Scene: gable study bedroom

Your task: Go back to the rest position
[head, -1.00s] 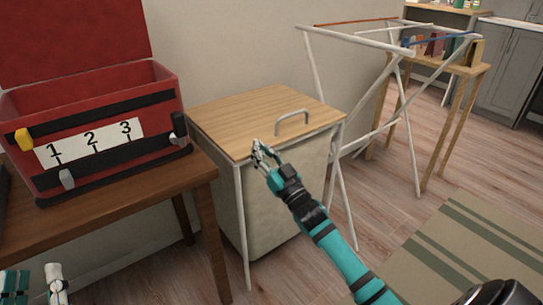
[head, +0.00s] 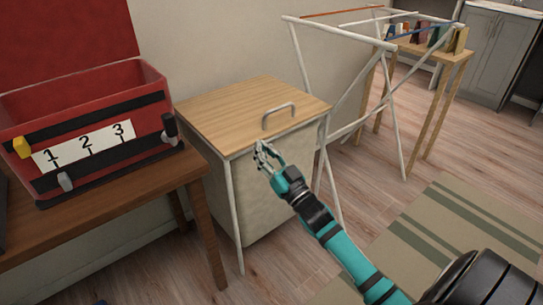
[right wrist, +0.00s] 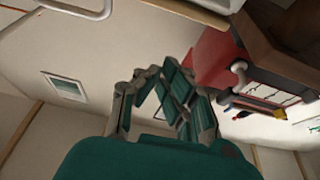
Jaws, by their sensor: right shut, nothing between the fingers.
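My right gripper (head: 264,153) is in the middle of the head view, shut and empty. Its teal arm comes in from the lower right. The fingertips show in front of the front edge of the wooden lid (head: 235,108) of a hamper (head: 275,185). They are below the lid's grey handle (head: 279,108) and apart from it. The right wrist view shows the gripper's fingers (right wrist: 170,92) close up, with nothing held. My left gripper is not in view.
A brown table (head: 130,205) with a red box (head: 85,120) numbered 1 to 3 stands at the left. A white drying rack (head: 305,75) stands right of the hamper. A striped rug (head: 440,235) lies on the floor at the right, with open floor around it.

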